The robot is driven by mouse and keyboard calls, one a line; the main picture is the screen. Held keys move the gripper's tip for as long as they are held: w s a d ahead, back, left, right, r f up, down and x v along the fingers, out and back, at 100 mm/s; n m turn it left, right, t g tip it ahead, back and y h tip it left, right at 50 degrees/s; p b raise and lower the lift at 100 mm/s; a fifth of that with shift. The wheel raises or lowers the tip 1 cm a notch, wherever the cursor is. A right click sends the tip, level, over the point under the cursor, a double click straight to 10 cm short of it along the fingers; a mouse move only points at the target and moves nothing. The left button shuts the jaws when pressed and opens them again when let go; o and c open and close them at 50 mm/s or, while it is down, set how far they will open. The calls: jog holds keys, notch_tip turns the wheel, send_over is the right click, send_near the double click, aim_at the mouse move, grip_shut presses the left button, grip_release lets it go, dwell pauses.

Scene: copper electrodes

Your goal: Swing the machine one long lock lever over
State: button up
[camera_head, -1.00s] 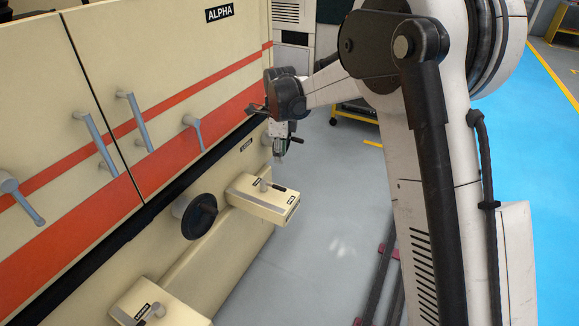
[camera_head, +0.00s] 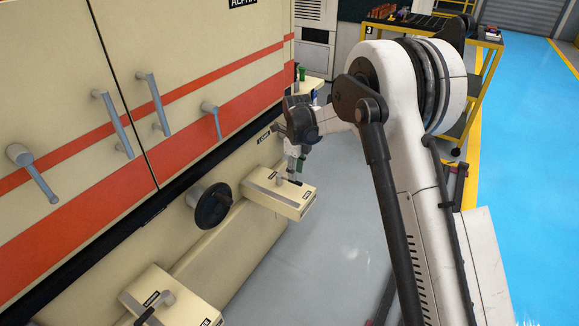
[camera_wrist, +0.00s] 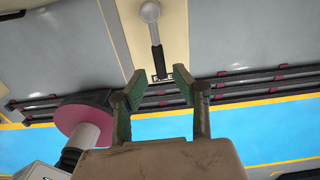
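Two cream boxes jut from the machine, each with a lever. The lever (camera_head: 279,178) on the upper box has a grey hub and a black grip. In the wrist view that lever (camera_wrist: 156,44) points toward my gripper, its black end lying between the lines of the fingers. My gripper (camera_wrist: 172,84) is open, with green finger pads and nothing between them. In the head view my gripper (camera_head: 295,171) hangs close above the upper box; contact cannot be told. Another lever (camera_head: 164,298) sits on the lower box. Which one is the long lock lever cannot be told.
The machine front (camera_head: 70,80) carries several grey door handles, a black round handwheel (camera_head: 212,206) and a red stripe. A yellow-framed cart (camera_head: 480,85) stands at the back right. The grey floor (camera_head: 310,265) beside the boxes is clear.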

jog(key=shift+f+b, duration=0.7)
jog(key=shift+f, duration=1.15)
jog(key=shift+f, duration=0.35)
jog(key=shift+c, duration=0.3)
grip_shut()
